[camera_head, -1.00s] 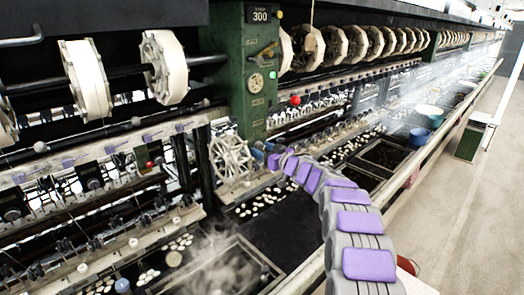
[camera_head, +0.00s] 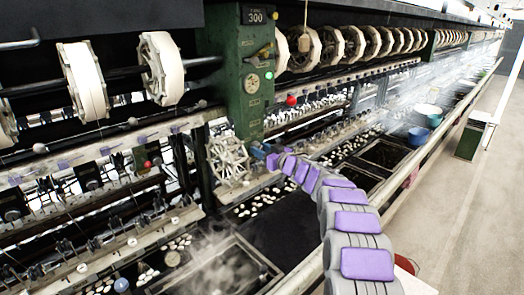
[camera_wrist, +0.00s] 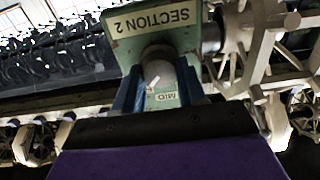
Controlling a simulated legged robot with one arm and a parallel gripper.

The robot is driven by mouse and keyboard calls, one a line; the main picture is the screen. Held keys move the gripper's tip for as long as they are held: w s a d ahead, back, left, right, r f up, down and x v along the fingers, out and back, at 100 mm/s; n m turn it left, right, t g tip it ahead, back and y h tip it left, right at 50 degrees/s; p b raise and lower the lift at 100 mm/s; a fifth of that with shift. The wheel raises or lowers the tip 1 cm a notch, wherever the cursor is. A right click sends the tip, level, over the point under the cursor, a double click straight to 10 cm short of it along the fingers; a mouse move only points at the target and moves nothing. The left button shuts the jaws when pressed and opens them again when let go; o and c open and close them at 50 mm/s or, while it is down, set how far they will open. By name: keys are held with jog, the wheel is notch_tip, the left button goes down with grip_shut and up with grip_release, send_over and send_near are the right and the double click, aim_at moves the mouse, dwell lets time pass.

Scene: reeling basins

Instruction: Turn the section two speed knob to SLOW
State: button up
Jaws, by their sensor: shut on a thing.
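The section two speed knob (camera_wrist: 158,72) is a grey round knob with a white pointer mark, on a pale green plate (camera_wrist: 122,47) labelled "SECTION 2". The plate appears upside down in the wrist view. A "MID" label (camera_wrist: 165,97) shows just beside the knob; no SLOW label is readable. My gripper (camera_wrist: 158,88) has its two dark blue fingers on either side of the knob, shut on it. In the head view my gripper (camera_head: 267,156) is at the front of the machine, next to the spoked reel; the knob is too small to make out there.
A pale spoked reel (camera_head: 228,160) stands just left of my gripper. The green column (camera_head: 232,85) rises behind it. Steaming basins (camera_head: 225,268) lie below. A long rail (camera_head: 440,135) runs along the basins, with open floor (camera_head: 465,220) to the right.

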jog(key=shift+r, duration=0.1)
jog(key=n, duration=0.4)
jog(key=shift+n, duration=0.3)
jog(key=shift+s+a+n+b, duration=0.1)
jog(key=shift+n+b, duration=2.6)
jog(key=shift+n, duration=4)
